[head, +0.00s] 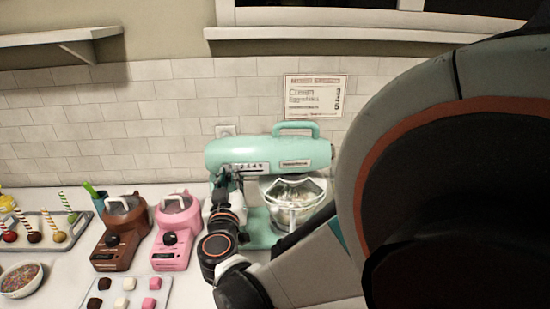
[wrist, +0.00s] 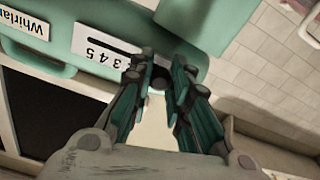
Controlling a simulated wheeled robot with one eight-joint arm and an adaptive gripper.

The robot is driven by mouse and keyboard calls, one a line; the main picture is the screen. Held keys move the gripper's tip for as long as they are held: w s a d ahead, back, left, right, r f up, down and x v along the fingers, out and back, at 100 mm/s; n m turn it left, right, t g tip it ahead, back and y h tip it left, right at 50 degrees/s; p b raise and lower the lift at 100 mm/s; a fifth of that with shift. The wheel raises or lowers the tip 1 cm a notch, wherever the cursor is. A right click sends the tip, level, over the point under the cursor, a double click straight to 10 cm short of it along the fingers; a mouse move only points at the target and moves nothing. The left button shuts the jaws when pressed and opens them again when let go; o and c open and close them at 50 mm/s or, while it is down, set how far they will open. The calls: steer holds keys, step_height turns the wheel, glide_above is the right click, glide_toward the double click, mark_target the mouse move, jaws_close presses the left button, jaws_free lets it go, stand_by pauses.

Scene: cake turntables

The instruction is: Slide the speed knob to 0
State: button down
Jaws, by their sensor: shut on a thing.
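The mint-green stand mixer (head: 255,150) stands against the wall. Its white speed scale (head: 250,168) shows on the side of the head, and the scale also appears in the wrist view (wrist: 100,48) with a dark slot and a few digits. My gripper (head: 226,178) is at the left end of the scale in the head view. In the wrist view my gripper (wrist: 158,74) is shut on the dark speed knob (wrist: 158,83) between its fingertips. The fingers hide part of the scale, so the knob's exact number cannot be read.
A glass bowl (head: 296,200) sits under the mixer head. Brown (head: 121,235) and pink (head: 176,235) small machines stand left of my arm. A sweets tray (head: 135,285) lies in front of them. My arm fills the right side.

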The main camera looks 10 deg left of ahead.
steer(key=shift+a, duration=0.15)
steer(key=c, duration=1.7)
jaws_free()
steer(key=shift+o, duration=1.2)
steer(key=shift+s+a, duration=0.1)
steer(key=shift+a, duration=0.05)
